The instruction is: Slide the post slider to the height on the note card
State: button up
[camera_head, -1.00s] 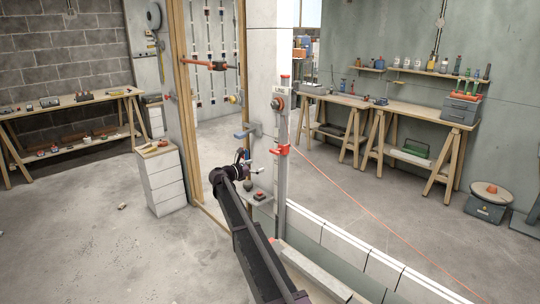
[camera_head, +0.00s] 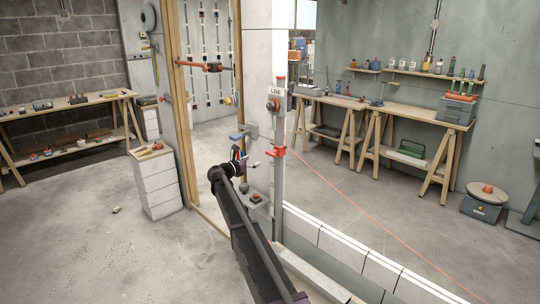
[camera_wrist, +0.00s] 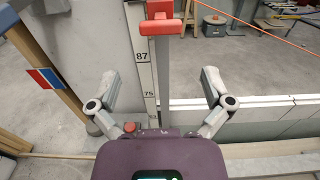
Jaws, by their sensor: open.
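The red post slider (camera_head: 275,152) sits on the upright grey post (camera_head: 276,185). In the wrist view the slider (camera_wrist: 165,20) is at the top middle, with a red block below its upper part. A white scale strip (camera_wrist: 141,57) beside the post shows 87 and, lower, 75. My gripper (camera_wrist: 160,78) is open and empty; its two grey fingers stand wide apart to either side of the post, nearer the camera and below the slider. In the head view my gripper is small and partly hidden by my arm. I cannot make out a note card with a height.
A low block wall (camera_head: 340,246) runs right from the post. An orange line (camera_head: 390,230) stretches rightward. A white drawer cabinet (camera_head: 158,185) stands left. A small ledge with a red item (camera_head: 256,197) sits beside the post.

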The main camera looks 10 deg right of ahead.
aim_at(269, 154)
jog(key=x, duration=1.1)
jog(key=shift+s, duration=0.1)
